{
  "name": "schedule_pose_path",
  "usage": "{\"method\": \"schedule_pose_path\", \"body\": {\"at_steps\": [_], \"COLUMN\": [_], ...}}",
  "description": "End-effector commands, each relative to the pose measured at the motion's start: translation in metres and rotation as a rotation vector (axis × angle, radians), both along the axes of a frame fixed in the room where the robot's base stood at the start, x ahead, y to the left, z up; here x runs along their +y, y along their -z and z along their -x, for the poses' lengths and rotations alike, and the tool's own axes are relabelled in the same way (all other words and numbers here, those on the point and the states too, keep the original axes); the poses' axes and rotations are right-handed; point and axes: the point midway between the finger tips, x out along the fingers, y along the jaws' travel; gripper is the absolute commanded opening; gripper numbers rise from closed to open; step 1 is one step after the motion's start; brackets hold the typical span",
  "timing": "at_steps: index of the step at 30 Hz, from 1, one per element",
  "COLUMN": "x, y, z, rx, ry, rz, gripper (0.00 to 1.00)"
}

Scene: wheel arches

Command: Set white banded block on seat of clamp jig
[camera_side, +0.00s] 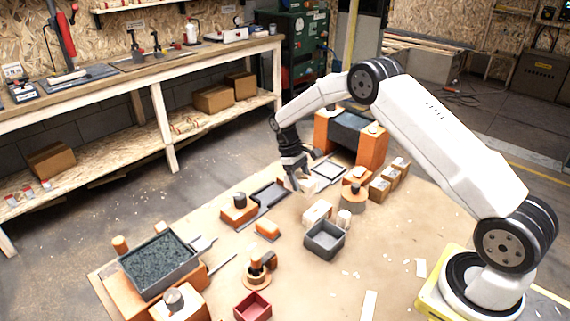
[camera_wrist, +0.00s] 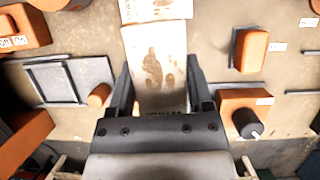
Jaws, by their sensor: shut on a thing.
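My gripper (camera_side: 292,177) is shut on a white block (camera_side: 305,185), held above the middle of the table. In the wrist view the white block (camera_wrist: 158,65) sits between the two dark fingers (camera_wrist: 160,95), with brown smudges on its face; its lower end is hidden by the gripper. I cannot make out a clear band on it. An orange block with a black knob (camera_side: 239,210) stands beside a dark grey plate (camera_side: 268,191), left of my gripper. I cannot tell for certain which fixture is the clamp jig or where its seat is.
Another white block (camera_side: 317,212) and a white cylinder (camera_side: 344,218) stand near a grey open bin (camera_side: 324,240). A grey tray of dark granules (camera_side: 160,262) and a red bin (camera_side: 253,306) are in front. A large orange-sided arch (camera_side: 372,146) stands behind. The table's right front is mostly clear.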

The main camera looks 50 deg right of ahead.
Motion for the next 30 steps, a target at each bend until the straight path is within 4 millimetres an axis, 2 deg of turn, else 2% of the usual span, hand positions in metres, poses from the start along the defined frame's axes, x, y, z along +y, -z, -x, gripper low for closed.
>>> {"method": "schedule_pose_path", "body": {"at_steps": [21, 30], "x": [0.004, 0.010], "y": [0.020, 0.023], "z": [-0.081, -0.108], "rx": [-0.002, -0.001], "ry": [-1.056, -1.402], "rz": [0.000, 0.000], "gripper": [0.04, 0.04]}}
